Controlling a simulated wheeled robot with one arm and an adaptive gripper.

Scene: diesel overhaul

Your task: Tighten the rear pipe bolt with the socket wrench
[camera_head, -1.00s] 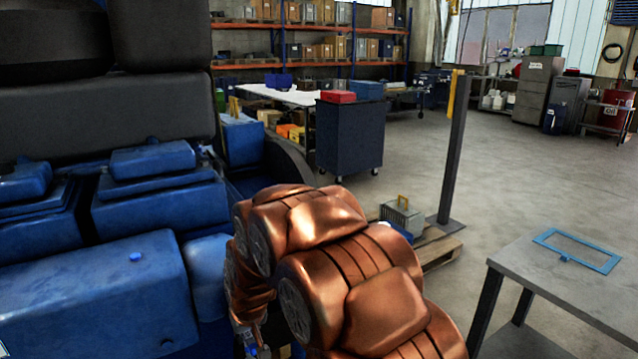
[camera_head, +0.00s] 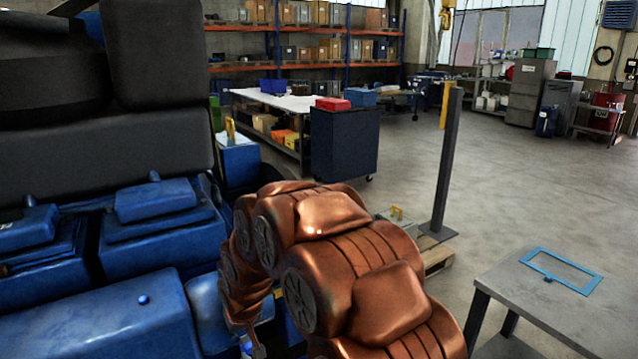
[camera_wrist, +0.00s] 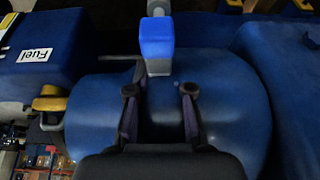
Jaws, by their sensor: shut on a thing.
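My gripper (camera_wrist: 160,92) shows in the wrist view with its two dark fingers apart, shut on a tool. The tool, which looks like the socket wrench (camera_wrist: 157,50), has a bright blue block and grey parts reaching out past the fingertips. Its far end is cut off by the top edge. Behind it is a large rounded blue engine part (camera_wrist: 235,95). In the head view my copper arm reaches down beside the blue engine (camera_head: 100,325), and the gripper is mostly hidden at the bottom edge. I cannot make out the rear pipe bolt with certainty.
In the head view, a grey table (camera_head: 520,300) with a blue frame (camera_head: 560,270) stands at right. A post (camera_head: 446,165) stands behind my arm. Open floor lies beyond.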

